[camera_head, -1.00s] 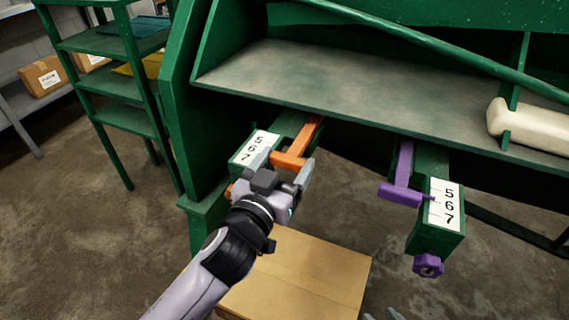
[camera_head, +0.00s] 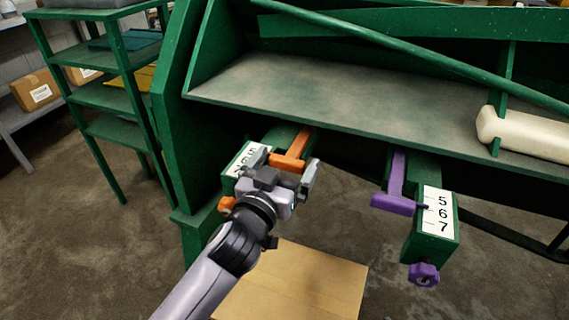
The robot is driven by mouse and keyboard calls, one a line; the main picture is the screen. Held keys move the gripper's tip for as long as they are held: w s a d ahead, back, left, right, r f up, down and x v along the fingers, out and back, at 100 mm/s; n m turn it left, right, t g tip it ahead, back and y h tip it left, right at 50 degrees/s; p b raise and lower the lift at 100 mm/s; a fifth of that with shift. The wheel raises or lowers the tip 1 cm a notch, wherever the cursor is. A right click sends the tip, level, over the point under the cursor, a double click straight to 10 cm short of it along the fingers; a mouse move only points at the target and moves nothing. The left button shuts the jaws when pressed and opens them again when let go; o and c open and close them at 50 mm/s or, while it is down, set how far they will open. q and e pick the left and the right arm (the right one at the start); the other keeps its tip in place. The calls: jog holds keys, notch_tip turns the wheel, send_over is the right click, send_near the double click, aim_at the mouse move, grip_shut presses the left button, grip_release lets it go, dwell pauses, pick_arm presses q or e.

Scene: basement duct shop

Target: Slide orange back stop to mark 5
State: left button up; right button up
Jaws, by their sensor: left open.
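The orange back stop (camera_head: 288,163) is a T-shaped bar on the left green bracket, with its stem running back under the machine's bed. A white number plate (camera_head: 247,155) lies left of it; my gripper covers its lower part, and I cannot tell exactly which mark the stop is at. An orange knob (camera_head: 226,204) shows low on that bracket. My left gripper (camera_head: 284,168) is open at the near side of the stop's crossbar, its fingers near the two ends. I cannot tell whether they touch it. My right gripper is not in view.
A purple stop (camera_head: 394,204) with its own number plate (camera_head: 438,211) and purple knob (camera_head: 424,274) is on the right bracket. A cardboard box (camera_head: 292,286) stands on the floor below. The green bed (camera_head: 330,95) overhangs behind. Green shelves (camera_head: 115,85) stand left.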

pick_arm(q)
jog(key=v, duration=0.7)
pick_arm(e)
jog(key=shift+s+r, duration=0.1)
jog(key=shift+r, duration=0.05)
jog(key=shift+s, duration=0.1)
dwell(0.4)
